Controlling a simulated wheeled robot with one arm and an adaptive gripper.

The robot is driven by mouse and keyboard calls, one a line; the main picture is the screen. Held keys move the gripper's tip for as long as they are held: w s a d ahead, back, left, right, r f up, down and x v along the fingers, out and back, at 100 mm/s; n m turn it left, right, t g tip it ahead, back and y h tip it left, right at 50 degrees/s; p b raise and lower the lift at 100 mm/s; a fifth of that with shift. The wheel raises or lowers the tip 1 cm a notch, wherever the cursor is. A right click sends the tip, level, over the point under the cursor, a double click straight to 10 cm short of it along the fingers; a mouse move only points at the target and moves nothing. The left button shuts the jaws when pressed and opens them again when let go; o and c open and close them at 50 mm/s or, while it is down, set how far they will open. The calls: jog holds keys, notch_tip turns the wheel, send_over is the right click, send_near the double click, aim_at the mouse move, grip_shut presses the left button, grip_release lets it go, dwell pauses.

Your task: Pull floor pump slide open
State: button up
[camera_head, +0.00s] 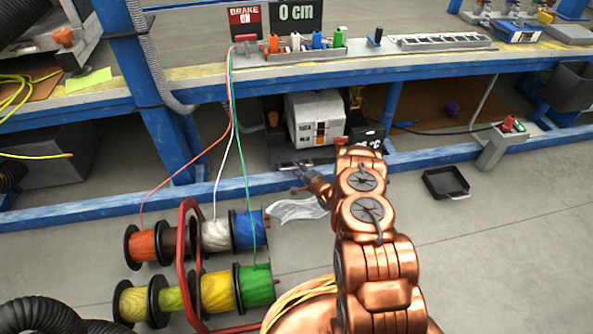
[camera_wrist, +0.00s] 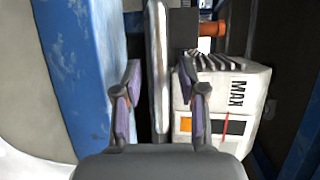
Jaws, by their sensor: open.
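My gripper (camera_head: 298,172) reaches low under the bench, in front of a white box-shaped unit (camera_head: 315,119) that may be the floor pump. In the wrist view my gripper (camera_wrist: 160,72) is open, its two purple-padded fingers spread apart. A long pale bar (camera_wrist: 158,60), possibly the slide, runs between the fingers in the picture with a gap on each side. I cannot tell how deep it lies between them. The white unit (camera_wrist: 225,105), marked MAX, is beside the right finger. An orange cylindrical part (camera_wrist: 213,29) shows beyond it. The slide is not clear in the head view.
A blue lower beam (camera_head: 440,160) runs along the bench front; it also shows left of the fingers in the wrist view (camera_wrist: 85,75). A rack of cable spools (camera_head: 215,290) stands on the floor at left. A black tray (camera_head: 446,183) lies at right.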

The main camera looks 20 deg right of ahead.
jog(key=shift+w+a, duration=0.1)
jog(key=shift+w, duration=0.35)
grip_shut()
dwell(0.5)
